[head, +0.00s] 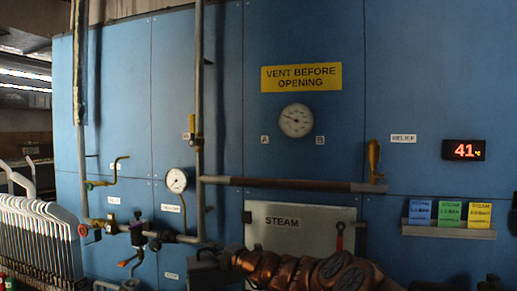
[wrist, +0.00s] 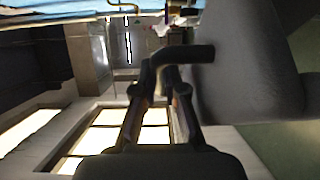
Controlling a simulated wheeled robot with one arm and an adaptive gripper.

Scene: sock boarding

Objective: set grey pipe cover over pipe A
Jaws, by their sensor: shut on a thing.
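My gripper (wrist: 159,78) is shut on the bent dark handle of the grey pipe cover (wrist: 245,65), which fills the right of the wrist view. In the head view, the gripper (head: 222,256) is small and dark at the bottom, with the grey cover (head: 205,279) beside it, below the panel pipes. Which stretch is pipe A is not clear.
A STEAM box (head: 295,228) with a red-handled lever (head: 340,236) is behind my arm. Valves and a gauge (head: 176,180) are on the left pipes. A brass fitting (head: 374,158) stands at the horizontal pipe's right end. A card shelf (head: 449,231) is at right.

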